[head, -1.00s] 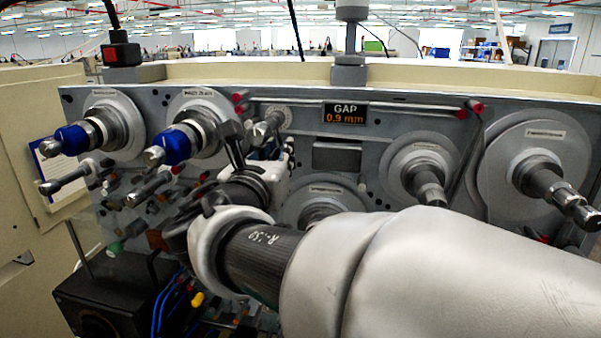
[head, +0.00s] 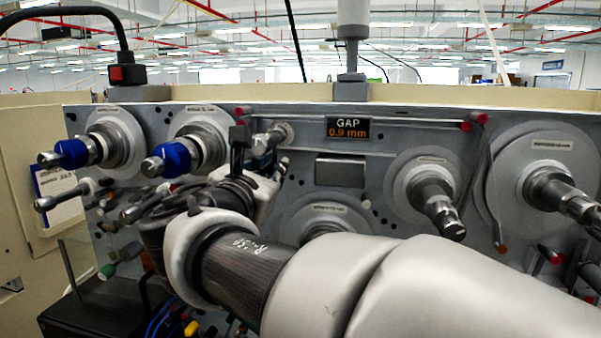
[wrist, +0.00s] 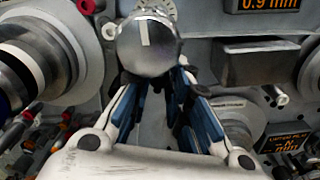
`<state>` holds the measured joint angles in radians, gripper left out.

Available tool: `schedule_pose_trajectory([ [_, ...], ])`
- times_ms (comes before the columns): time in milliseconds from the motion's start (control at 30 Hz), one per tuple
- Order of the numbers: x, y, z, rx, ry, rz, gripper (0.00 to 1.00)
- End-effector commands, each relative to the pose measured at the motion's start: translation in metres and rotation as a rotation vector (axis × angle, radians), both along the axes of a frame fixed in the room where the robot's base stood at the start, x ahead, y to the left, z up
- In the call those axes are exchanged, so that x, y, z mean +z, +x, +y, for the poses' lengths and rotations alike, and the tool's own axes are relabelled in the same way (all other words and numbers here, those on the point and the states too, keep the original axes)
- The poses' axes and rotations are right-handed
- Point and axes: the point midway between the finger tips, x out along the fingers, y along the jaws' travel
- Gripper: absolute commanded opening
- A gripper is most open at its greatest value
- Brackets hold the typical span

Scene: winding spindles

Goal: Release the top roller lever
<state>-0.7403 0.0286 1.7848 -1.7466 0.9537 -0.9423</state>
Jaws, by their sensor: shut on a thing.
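My gripper (wrist: 165,108) has blue-lined fingers closed around a round metal knob (wrist: 148,45) with a white mark, which hides the fingertips. In the head view my gripper (head: 262,178) is at the panel below the GAP display's left side, and the knob (head: 262,143) sits just above it by a small dial (head: 284,131). A long thin lever (head: 487,170) hangs at the right of the panel, apart from my gripper. No part is labelled as the top roller lever, so I cannot tell which it is.
The GAP display (head: 348,128) reads 0.9 mm. Two blue-collared spindles (head: 182,157) stick out at the left, and metal spindles (head: 436,205) stick out at the right. A grey box (head: 340,171) juts from the panel right of my gripper. Cables hang below.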

Motion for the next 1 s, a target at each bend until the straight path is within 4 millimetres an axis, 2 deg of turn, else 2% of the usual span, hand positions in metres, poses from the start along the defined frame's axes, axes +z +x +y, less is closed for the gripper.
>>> schedule_pose_trajectory([
  [167,0.001,0.000,0.001,0.003,0.001,-0.002,0.00],
  [200,0.001,0.000,0.001,0.003,0.001,-0.002,0.19],
  [500,0.001,0.000,0.000,0.002,0.000,-0.002,0.37],
  [833,0.001,-0.002,0.001,0.002,-0.001,0.000,0.37],
  [1000,0.001,-0.023,0.006,0.005,0.000,-0.002,0.37],
])
